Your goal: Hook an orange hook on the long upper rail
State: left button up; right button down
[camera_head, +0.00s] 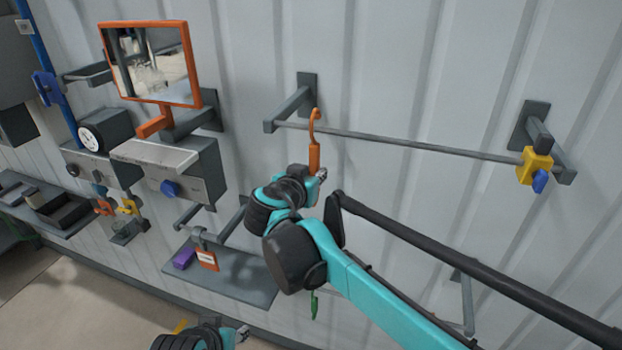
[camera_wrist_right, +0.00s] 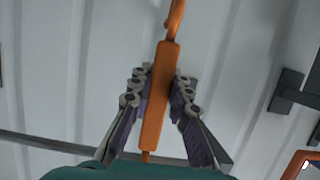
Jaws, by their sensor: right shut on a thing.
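My right gripper (camera_head: 318,178) is shut on the handle of an orange hook (camera_head: 314,155) and holds it upright. In the right wrist view the orange hook (camera_wrist_right: 156,95) runs between the two fingers of the right gripper (camera_wrist_right: 160,90). In the head view the hook's curved top overlaps the left part of the long upper rail (camera_head: 420,144); I cannot tell whether it touches the rail. My left gripper (camera_head: 241,334) is at the bottom edge, mostly hidden, and its jaws cannot be made out.
A yellow and blue piece (camera_head: 534,166) sits at the rail's right end. Wall brackets (camera_head: 292,103) carry the rail. An orange-framed mirror (camera_head: 150,62) is at the upper left. A lower shelf (camera_head: 225,275) holds a purple block (camera_head: 184,257) and an orange-edged tag (camera_head: 207,260).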

jog(key=shift+w+d+f, duration=0.1)
jog(key=shift+w, duration=0.3)
jog(key=shift+w+f+b, duration=0.2)
jog(key=shift+f+b, duration=1.05)
jog(key=shift+f, duration=0.25)
jog(key=c, duration=1.3)
grip_release()
jog(key=shift+c, duration=0.2)
